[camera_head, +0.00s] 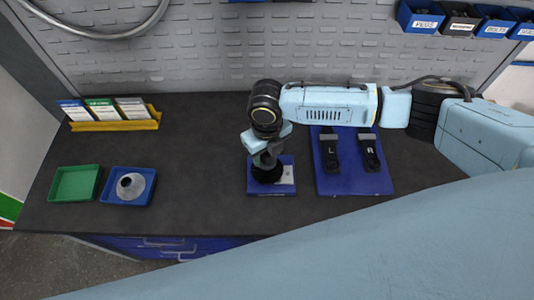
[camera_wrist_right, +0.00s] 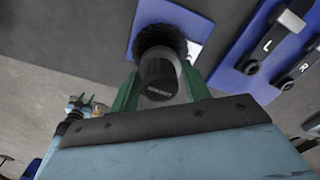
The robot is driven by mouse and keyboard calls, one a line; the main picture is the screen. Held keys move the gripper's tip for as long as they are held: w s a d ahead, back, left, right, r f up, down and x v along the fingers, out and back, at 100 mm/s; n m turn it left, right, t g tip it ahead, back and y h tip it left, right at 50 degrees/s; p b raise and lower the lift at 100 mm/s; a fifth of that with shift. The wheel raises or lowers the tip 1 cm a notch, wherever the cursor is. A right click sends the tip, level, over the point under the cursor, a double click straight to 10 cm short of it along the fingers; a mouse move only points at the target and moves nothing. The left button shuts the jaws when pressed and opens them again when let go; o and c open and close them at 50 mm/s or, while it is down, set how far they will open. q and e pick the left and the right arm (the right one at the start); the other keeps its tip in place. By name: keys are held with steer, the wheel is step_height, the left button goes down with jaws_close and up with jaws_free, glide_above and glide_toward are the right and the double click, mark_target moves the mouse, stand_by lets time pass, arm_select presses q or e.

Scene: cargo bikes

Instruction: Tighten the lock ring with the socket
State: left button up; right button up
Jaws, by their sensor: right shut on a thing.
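My right gripper (camera_head: 268,162) points down over a small blue base plate (camera_head: 285,190) at the middle of the bench. In the right wrist view its green fingers (camera_wrist_right: 160,92) are shut on a dark grey cylindrical socket (camera_wrist_right: 158,78). The socket stands over a black, toothed round part (camera_wrist_right: 160,38) on that plate. The socket's lower end meets or nearly meets this part; I cannot tell if it is seated. The lock ring is not seen clearly. A small green and light blue shape (camera_wrist_right: 86,106) in the wrist view looks like my left gripper; its jaws are unclear.
A blue board (camera_head: 352,188) with two black parts marked L and R lies close to the right. At the left are an empty green tray (camera_head: 74,184), a blue tray (camera_head: 112,195) holding a silver conical piece (camera_head: 130,186), and a yellow card rack (camera_head: 115,125). The bench between is clear.

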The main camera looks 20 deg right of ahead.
steer(key=shift+s, duration=0.1)
steer(key=shift+m+p, duration=0.4)
steer(key=shift+m, duration=0.6)
steer(key=m, duration=0.4)
steer(key=shift+f, duration=0.15)
steer(key=shift+m, duration=0.3)
steer(key=m, duration=0.3)
steer(key=shift+s+m, duration=0.1)
steer(key=shift+m, duration=1.5)
